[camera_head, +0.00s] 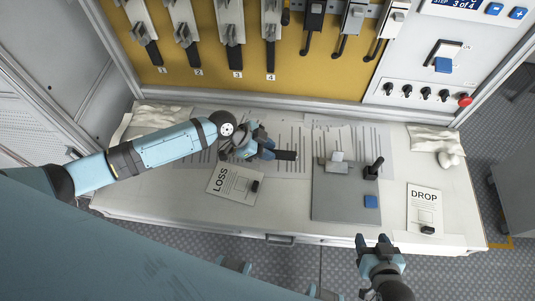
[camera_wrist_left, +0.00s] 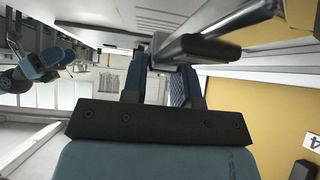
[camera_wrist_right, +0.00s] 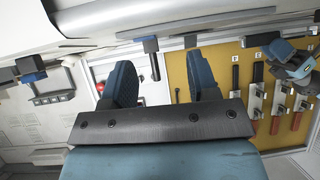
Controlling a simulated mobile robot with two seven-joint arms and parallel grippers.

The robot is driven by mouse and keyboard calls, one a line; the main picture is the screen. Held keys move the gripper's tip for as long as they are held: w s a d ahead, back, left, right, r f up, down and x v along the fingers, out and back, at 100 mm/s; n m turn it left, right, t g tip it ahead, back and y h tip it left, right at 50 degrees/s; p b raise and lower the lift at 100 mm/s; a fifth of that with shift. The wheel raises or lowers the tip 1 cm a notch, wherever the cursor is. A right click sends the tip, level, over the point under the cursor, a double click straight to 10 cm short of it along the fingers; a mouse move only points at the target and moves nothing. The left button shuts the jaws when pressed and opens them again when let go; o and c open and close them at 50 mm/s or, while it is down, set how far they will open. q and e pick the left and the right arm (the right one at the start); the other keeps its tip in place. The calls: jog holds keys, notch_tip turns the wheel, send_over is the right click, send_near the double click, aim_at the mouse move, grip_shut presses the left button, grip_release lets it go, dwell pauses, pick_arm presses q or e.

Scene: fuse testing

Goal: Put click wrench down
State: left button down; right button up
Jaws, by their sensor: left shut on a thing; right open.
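The click wrench shows in the head view as a short dark handle (camera_head: 286,155) at the fingers of my left gripper (camera_head: 262,146). My left gripper is shut on it, over the back middle of the worktop, behind the LOSS card. In the left wrist view a dark grip (camera_wrist_left: 208,48) with a grey metal bar (camera_wrist_left: 245,18) crosses between the fingers (camera_wrist_left: 168,75). I cannot tell whether the wrench touches the worktop. My right gripper (camera_head: 374,243) is open and empty at the front edge; its spread fingers show in the right wrist view (camera_wrist_right: 165,88).
A yellow panel (camera_head: 200,75) with several switches stands behind. Bare worktop lies at front left.

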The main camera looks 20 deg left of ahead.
pick_arm(q)
jog(key=shift+f, duration=1.7)
jog(key=c, duration=0.9)
grip_release()
jog(key=b+v, duration=0.1)
jog(key=v, duration=0.9)
jog(key=shift+s+a+r, duration=0.1)
jog(key=shift+a+r, duration=0.1)
jog(key=shift+a, duration=0.15)
jog(key=shift+s+a+r, duration=0.1)
jog(key=shift+a+r, duration=0.25)
jog(key=shift+r, duration=0.15)
jog(key=shift+d, duration=0.1)
